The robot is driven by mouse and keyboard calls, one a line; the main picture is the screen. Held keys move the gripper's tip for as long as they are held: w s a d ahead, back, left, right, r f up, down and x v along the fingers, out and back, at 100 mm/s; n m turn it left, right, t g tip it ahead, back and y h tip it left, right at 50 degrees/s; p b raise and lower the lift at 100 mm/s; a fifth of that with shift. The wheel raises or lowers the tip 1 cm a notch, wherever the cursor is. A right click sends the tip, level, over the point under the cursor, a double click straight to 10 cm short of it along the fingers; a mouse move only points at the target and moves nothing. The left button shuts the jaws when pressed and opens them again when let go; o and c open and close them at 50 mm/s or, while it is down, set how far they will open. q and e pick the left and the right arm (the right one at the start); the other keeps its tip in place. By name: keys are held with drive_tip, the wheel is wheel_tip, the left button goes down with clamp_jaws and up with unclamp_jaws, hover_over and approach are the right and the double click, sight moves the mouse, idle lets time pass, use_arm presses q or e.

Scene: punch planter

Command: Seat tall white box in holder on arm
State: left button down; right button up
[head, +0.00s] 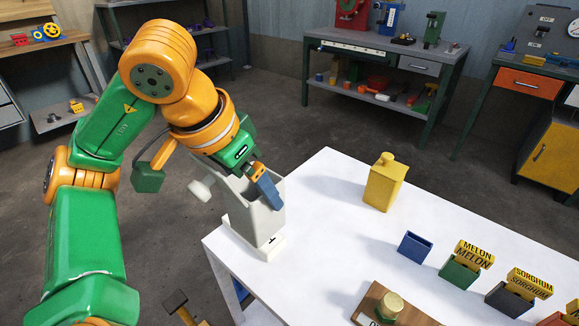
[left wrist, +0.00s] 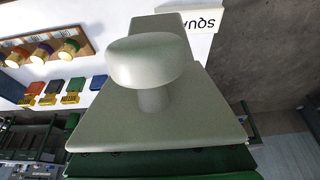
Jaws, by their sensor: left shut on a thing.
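The tall pale grey-white box (head: 245,215) is open at the top and has a round knob (head: 201,189) on its side. It stands upright, slightly tilted in the picture, at or just above a white labelled block (head: 258,245) at the table's left corner. I cannot tell whether they touch. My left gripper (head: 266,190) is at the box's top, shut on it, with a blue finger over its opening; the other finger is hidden. In the left wrist view the knob (left wrist: 146,62) and box side (left wrist: 155,125) fill the middle, with the block's lettering (left wrist: 195,22) beyond. My right gripper is not in view.
A yellow jug (head: 384,184) stands on the white table (head: 325,205). A small blue open box (head: 415,247), a green holder with a MELON sign (head: 459,274) and a black one with a SORGHUM sign (head: 508,300) stand to the right. A wooden board (head: 372,301) lies in front.

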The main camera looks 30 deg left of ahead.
use_arm(q)
drive_tip(key=d+f+m, duration=0.2)
drive_tip(key=d+f, duration=0.3)
drive_tip(key=d, duration=0.3)
wheel_tip(320, 180, up, 19)
drive_tip(key=p, duration=1.9)
drive_tip(key=shift+s+d+f+h, duration=0.2)
drive_tip(key=shift+s+h, duration=0.2)
drive_tip(key=shift+w+f, duration=0.1)
